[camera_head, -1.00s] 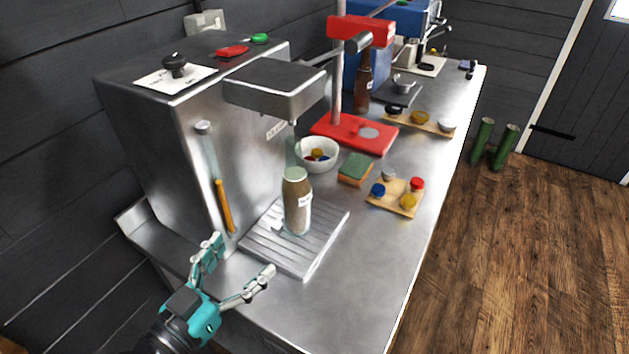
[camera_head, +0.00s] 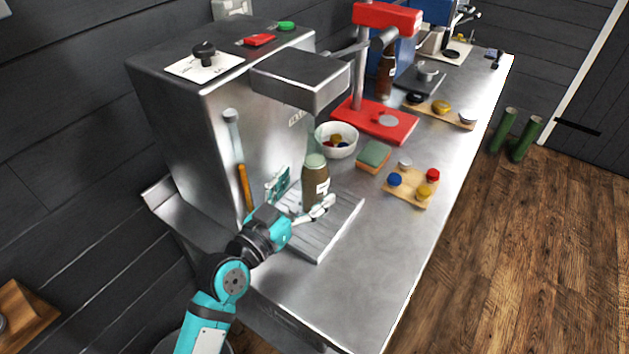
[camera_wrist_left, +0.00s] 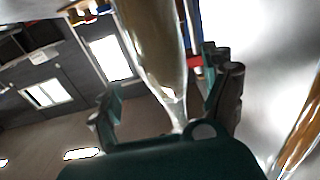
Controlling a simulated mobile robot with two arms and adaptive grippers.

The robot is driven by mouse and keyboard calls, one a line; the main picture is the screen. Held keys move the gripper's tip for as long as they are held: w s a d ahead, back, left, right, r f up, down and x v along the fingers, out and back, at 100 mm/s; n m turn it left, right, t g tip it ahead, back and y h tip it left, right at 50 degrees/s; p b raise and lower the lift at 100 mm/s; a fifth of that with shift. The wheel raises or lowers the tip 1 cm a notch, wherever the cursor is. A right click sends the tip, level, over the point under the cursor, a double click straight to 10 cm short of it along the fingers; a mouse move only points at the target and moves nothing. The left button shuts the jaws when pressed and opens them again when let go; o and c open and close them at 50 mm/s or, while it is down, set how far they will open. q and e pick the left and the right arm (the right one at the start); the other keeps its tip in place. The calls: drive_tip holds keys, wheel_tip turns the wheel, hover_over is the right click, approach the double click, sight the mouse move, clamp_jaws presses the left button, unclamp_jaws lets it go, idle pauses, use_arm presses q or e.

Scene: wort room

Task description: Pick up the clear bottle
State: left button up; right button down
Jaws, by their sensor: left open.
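In the left wrist view, the bottle (camera_wrist_left: 155,50) lies between the two open fingers of the left gripper (camera_wrist_left: 165,100). I cannot tell whether the fingers touch the glass. My right gripper is not in view.
The steel filler machine (camera_head: 225,130) stands left of the bottle, its head overhanging it. A white bowl (camera_head: 337,143), a sponge (camera_head: 373,156) and a board with caps (camera_head: 410,190) lie to the right. A red capper (camera_head: 385,122) stands behind. The front counter is clear.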

sight(306, 185)
use_arm(q)
drive_tip(key=p+x, duration=0.1)
drive_tip(key=x, duration=0.3)
drive_tip(key=shift+w, duration=0.4)
drive_tip(key=shift+r, duration=0.1)
drive_tip(key=shift+s+a, duration=0.1)
drive_tip(key=shift+c, duration=0.3)
drive_tip(key=c, duration=1.6)
drive_tip(key=shift+r, duration=0.1)
clamp_jaws()
drive_tip(key=shift+r, duration=0.15)
